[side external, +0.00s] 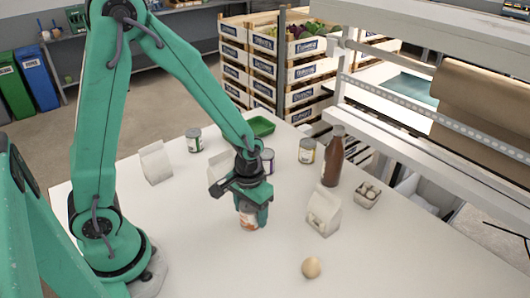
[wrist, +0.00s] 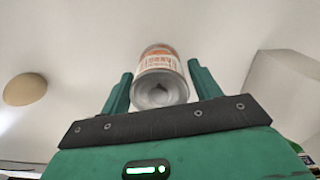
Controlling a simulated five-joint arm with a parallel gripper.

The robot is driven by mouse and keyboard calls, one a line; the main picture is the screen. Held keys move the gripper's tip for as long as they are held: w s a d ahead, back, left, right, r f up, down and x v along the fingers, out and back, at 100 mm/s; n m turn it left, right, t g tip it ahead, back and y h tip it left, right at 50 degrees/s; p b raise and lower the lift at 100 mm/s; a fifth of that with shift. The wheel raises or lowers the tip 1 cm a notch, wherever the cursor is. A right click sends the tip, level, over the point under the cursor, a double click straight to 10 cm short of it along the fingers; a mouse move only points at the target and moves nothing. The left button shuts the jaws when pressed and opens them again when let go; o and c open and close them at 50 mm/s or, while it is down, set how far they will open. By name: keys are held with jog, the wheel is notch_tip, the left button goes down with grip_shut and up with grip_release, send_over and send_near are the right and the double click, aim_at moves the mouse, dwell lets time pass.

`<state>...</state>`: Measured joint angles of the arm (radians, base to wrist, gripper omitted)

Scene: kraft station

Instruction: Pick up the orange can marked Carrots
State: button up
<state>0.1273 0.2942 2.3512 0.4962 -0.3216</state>
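The orange-and-white can (side external: 247,222) stands on the white table under my gripper (side external: 254,208) in the side view; the gripper hides its upper part. In the wrist view the can (wrist: 159,72) sits between my two fingers (wrist: 162,88), its silver end towards the camera. The fingers are apart, one on each side of it, with narrow gaps showing.
An egg (side external: 311,267) and a white carton (side external: 323,211) lie to the right of the can. Another carton (side external: 155,162), several cans, a brown bottle (side external: 333,160) and a green tray (side external: 261,127) stand farther back.

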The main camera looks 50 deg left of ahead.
jog(key=c, duration=0.8)
jog(key=shift+o, duration=0.2)
jog(key=shift+r, duration=0.15)
jog(key=shift+r, duration=1.1)
jog(key=shift+d+r, duration=0.1)
jog(key=shift+r, duration=0.85)
jog(key=s+d+r, duration=0.6)
jog(key=s+d, duration=0.1)
jog(key=d, duration=0.2)
jog(key=shift+r, duration=0.3)
jog(key=shift+s, duration=0.1)
